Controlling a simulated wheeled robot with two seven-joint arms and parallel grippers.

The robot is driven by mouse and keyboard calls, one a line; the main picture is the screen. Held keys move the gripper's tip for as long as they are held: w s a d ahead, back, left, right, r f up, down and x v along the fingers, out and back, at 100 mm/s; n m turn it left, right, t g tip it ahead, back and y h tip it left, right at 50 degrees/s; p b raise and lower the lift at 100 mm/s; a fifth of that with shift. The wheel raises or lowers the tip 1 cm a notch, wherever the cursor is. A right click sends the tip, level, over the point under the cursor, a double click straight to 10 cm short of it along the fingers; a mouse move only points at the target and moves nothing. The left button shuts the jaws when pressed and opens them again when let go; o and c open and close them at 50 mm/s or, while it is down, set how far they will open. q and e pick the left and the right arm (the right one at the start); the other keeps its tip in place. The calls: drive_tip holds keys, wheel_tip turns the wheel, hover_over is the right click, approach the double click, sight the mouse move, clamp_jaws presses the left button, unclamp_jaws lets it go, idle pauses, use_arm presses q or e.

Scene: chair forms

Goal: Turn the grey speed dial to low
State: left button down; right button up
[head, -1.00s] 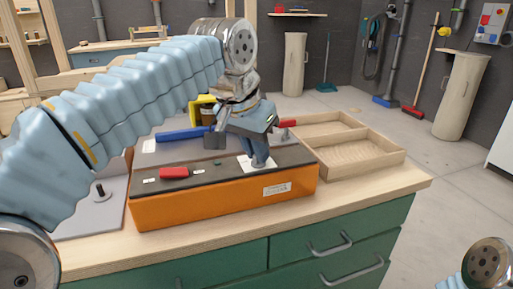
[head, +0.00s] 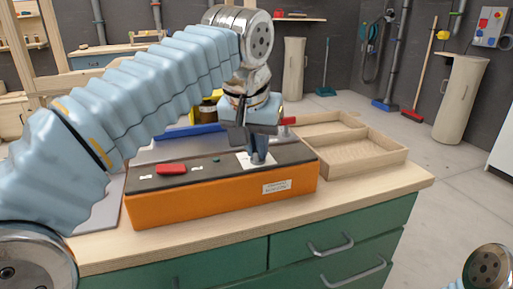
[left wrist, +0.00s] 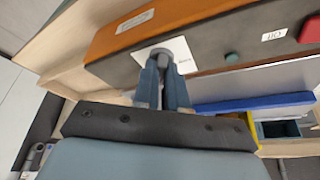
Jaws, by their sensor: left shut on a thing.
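The grey speed dial (left wrist: 155,56) sits on a white label plate (left wrist: 180,50) on the dark top of an orange box (head: 222,202). My left gripper (left wrist: 160,78) comes down on the dial from above, its blue fingers closed around it. In the head view my left gripper (head: 258,157) stands at the right end of the box top and mostly hides the dial. The dial's pointer and the printed marks around it are too small or covered to read. My right gripper is out of view.
A red switch (head: 172,169) and a small green button (head: 216,160) sit on the box top, left of the dial. A blue-handled tool (head: 190,132) lies behind the box. An empty wooden tray (head: 365,154) stands to the right on the bench.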

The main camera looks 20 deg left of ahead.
use_arm(q)
drive_tip(key=shift+n+y+b, duration=0.45)
drive_tip(key=shift+n+y, duration=0.25)
drive_tip(key=shift+n, duration=1.2)
drive_tip(key=shift+w+d+r+n+y, duration=0.1)
drive_tip(key=shift+n+y, duration=0.3)
drive_tip(key=shift+n, duration=0.7)
drive_tip(key=shift+n+g+y, duration=0.4)
drive_tip(key=shift+n, duration=0.7)
drive_tip(key=shift+w+d+n+g+y+p, duration=0.1)
drive_tip(key=shift+n+g+y+p, duration=0.25)
drive_tip(key=shift+n, duration=0.5)
drive_tip(key=shift+n+g+y+p, duration=0.15)
drive_tip(key=shift+n+p, duration=0.4)
drive_tip(key=shift+n, duration=0.9)
drive_tip(key=shift+d+n+g+y+p, duration=0.1)
drive_tip(key=shift+n+g+y+p, duration=0.1)
drive_tip(key=shift+n+g+p, duration=0.55)
drive_tip(key=shift+n+g+y+p, duration=0.2)
drive_tip(key=shift+n+p, duration=0.2)
drive_tip(key=shift+n, duration=0.75)
drive_tip(key=c, duration=1.1)
unclamp_jaws()
